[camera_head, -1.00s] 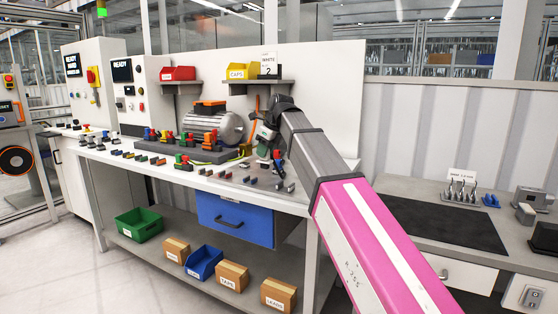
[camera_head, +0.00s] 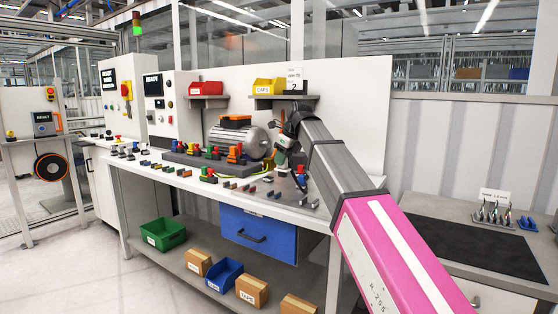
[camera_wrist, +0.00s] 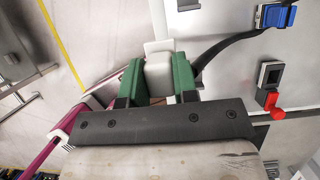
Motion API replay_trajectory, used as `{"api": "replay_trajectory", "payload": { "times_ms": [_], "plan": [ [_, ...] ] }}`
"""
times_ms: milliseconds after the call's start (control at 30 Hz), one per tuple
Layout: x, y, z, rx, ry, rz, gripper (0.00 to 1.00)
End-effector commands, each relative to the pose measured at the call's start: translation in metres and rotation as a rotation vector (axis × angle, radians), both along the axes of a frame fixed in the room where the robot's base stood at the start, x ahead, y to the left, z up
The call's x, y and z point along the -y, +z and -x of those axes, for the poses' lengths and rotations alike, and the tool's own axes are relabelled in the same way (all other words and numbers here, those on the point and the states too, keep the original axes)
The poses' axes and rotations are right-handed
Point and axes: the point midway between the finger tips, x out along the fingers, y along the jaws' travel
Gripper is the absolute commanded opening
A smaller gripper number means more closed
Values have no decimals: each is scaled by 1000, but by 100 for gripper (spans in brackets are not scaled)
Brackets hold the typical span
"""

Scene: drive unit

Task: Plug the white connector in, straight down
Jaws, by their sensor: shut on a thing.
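The white connector (camera_wrist: 158,72) sits between the two green fingers of my gripper (camera_wrist: 159,62) in the wrist view, and the fingers are shut on it. A pale flat part of it shows beyond the fingertips. In the head view my gripper (camera_head: 285,148) is over the right part of the workbench (camera_head: 228,188), right of the grey motor (camera_head: 240,142). The connector is too small to make out there. I cannot tell which socket is meant for it. A dark square socket (camera_wrist: 270,73) with a red lever (camera_wrist: 273,101) shows at the right of the wrist view.
A blue clip (camera_wrist: 276,16) on a black cable lies at the wrist view's upper right. Several small coloured connectors stand along the bench around the motor. A shelf with a yellow caps bin (camera_head: 269,86) and a "WHITE 2" sign (camera_head: 295,78) is behind my gripper.

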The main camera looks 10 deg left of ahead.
Motion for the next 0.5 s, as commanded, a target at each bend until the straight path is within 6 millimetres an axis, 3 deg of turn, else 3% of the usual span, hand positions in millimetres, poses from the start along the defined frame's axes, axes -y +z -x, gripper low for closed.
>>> {"api": "replay_trajectory", "payload": {
  "times_ms": [500],
  "plan": [
    [36,0,-41,1,-1,0,0]
  ]
}}
